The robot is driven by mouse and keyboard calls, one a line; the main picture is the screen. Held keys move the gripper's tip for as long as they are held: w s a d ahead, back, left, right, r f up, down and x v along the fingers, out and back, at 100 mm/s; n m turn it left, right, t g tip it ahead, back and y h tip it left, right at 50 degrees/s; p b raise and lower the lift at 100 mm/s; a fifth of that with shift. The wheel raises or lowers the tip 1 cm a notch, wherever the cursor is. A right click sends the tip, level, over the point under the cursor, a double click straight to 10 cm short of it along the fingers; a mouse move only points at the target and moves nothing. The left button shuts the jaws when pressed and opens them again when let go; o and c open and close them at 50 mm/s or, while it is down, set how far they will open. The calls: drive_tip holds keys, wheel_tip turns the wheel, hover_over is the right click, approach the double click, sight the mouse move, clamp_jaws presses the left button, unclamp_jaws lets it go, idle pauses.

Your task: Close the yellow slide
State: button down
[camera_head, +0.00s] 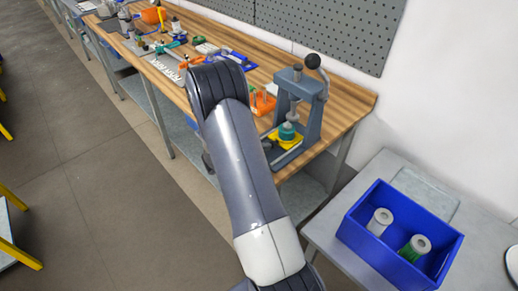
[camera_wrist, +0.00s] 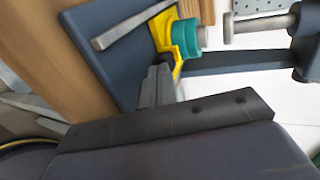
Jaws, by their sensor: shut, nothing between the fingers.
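The yellow slide (camera_head: 289,141) sits low in a blue-grey press (camera_head: 313,112) at the near end of the workbench. A teal round piece (camera_head: 287,130) sits on it, under the press ram. In the wrist view the yellow slide (camera_wrist: 180,43) shows beside the teal piece (camera_wrist: 188,37) against the dark press plate (camera_wrist: 100,38). My gripper (camera_wrist: 161,66) is shut and empty, with its fingertips right by the yellow slide's edge. I cannot tell whether they touch. In the head view my arm hides the gripper.
The press has a lever with a black knob (camera_head: 312,61). Orange holders (camera_head: 262,101) and several tools and parts lie farther along the wooden bench (camera_head: 343,99). A blue bin (camera_head: 372,248) with two spools stands on a grey table (camera_head: 322,232) at the right. Open floor lies left.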

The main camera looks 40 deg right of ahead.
drive_tip(key=shift+w+d, duration=0.1)
drive_tip(key=shift+d, duration=1.35)
drive_tip(key=shift+a+r, duration=0.1)
drive_tip(key=shift+a, duration=0.4)
drive_tip(key=w+f+b+v, duration=0.1)
drive_tip(key=v, duration=1.2)
drive_tip(key=shift+s+a, duration=0.35)
drive_tip(key=shift+s, duration=0.1)
drive_tip(key=shift+d, duration=0.15)
